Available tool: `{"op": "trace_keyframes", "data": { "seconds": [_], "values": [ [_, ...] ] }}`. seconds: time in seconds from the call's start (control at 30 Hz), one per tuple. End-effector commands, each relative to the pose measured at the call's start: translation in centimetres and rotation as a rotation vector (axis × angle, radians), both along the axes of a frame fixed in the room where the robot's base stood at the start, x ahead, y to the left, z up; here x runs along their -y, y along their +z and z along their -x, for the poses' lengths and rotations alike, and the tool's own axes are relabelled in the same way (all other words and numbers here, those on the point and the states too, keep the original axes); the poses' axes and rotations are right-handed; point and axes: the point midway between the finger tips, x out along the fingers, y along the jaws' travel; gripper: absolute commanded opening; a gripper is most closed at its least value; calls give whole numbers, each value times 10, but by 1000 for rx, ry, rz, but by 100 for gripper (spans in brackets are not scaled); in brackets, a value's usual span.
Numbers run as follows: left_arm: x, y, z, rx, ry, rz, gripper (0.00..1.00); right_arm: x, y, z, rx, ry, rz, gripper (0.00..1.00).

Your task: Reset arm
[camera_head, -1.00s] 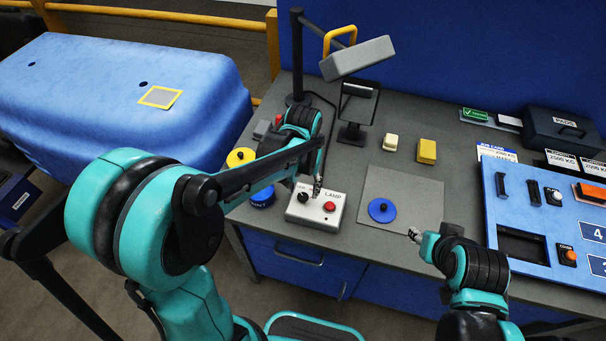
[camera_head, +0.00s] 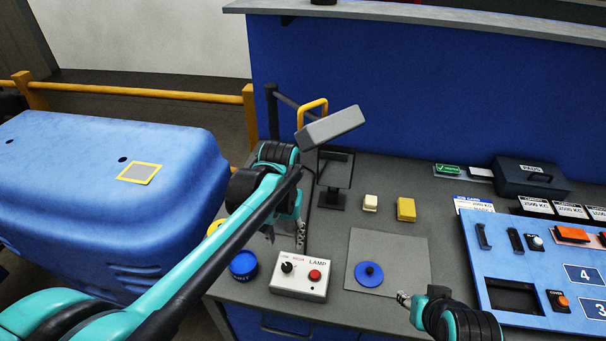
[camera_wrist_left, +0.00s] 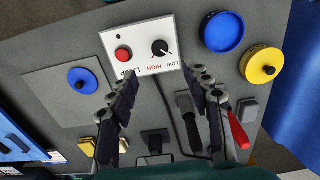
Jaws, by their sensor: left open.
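My left gripper (camera_head: 286,233) is open and empty above the table, just behind the white LAMP box (camera_head: 300,277). In the left wrist view its two fingers (camera_wrist_left: 164,82) are spread apart, with the lamp box (camera_wrist_left: 140,45) beyond the tips. The box has a black LOW/HIGH knob (camera_head: 287,267) and a red button (camera_head: 314,275). My right gripper (camera_head: 403,298) is low by the front edge of the grey mat (camera_head: 408,262); its fingers are too small to judge.
A desk lamp (camera_head: 331,127) stands at the back. A blue round pot (camera_head: 243,265) is left of the box, and a yellow one (camera_wrist_left: 262,65) is beside it. A blue disc (camera_head: 369,274) lies on the mat. A blue panel (camera_head: 480,270) fills the right side.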

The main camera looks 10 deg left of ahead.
Motion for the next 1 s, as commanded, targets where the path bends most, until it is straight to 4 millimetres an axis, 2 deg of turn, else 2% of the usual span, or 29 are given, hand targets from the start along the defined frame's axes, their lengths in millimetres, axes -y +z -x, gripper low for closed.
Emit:
{"op": "trace_keyframes", "data": {
  "seconds": [0.13,0.27,0.47,0.7,1.0],
  "values": [
    [-1,0,2,6,0,0,49,0,-1,0,0,0,0,40],
    [-6,0,15,61,4,5,49,0,-6,0,0,0,0,40],
    [-23,-9,55,260,10,16,49,0,-21,0,0,0,0,40],
    [-39,-33,95,502,17,13,49,0,-36,0,0,0,0,40],
    [-45,-47,110,622,18,6,49,0,-41,0,0,0,0,40]
  ]
}}
